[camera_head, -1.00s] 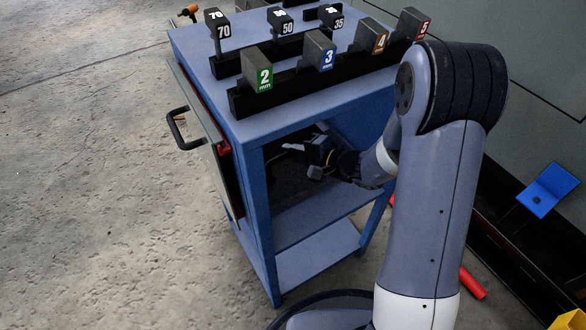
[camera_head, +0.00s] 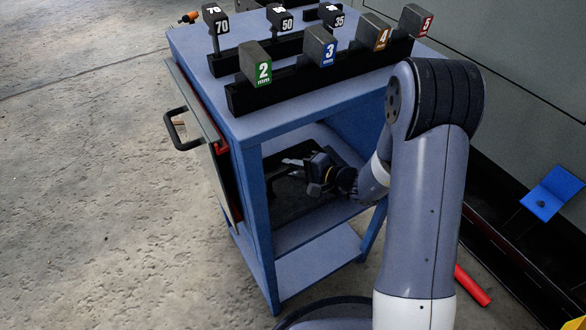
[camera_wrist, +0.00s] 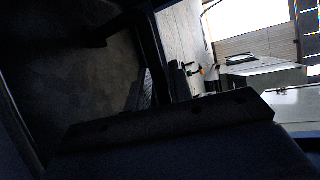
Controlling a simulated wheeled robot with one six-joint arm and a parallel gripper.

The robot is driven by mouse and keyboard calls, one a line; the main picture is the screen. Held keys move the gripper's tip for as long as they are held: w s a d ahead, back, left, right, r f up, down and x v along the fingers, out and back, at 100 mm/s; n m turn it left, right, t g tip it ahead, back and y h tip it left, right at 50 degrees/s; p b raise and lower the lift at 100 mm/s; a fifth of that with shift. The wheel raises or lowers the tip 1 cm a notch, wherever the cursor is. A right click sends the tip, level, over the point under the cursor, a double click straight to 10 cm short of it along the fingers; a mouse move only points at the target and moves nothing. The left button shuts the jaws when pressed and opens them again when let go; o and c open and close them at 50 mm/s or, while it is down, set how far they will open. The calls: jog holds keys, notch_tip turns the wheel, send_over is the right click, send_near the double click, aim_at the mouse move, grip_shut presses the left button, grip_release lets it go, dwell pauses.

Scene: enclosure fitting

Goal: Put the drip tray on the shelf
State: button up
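A dark, flat tray-like thing, which seems to be the drip tray (camera_head: 286,202), is inside the blue cart at the level of its upper shelf (camera_head: 305,229). Shadow hides much of its outline, and I cannot tell whether it rests on the shelf. My gripper (camera_head: 303,173) reaches into the cart from the right, at the tray's upper side in the head view. Whether its fingers are open or shut on the tray's edge cannot be made out.
Numbered blocks stand in black racks (camera_head: 320,75) on the cart top (camera_head: 205,85). The lower shelf (camera_head: 320,262) is bare. A red cylinder (camera_head: 472,285) lies on the floor at right.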

jog(key=shift+o, duration=1.2)
jog(key=shift+d+r, duration=0.1)
jog(key=shift+r, duration=0.1)
jog(key=p+v, duration=0.2)
jog(key=v, duration=0.9)
jog(key=shift+s+d+p, duration=0.2)
jog(key=shift+d+p, duration=0.15)
jog(key=shift+d, duration=0.1)
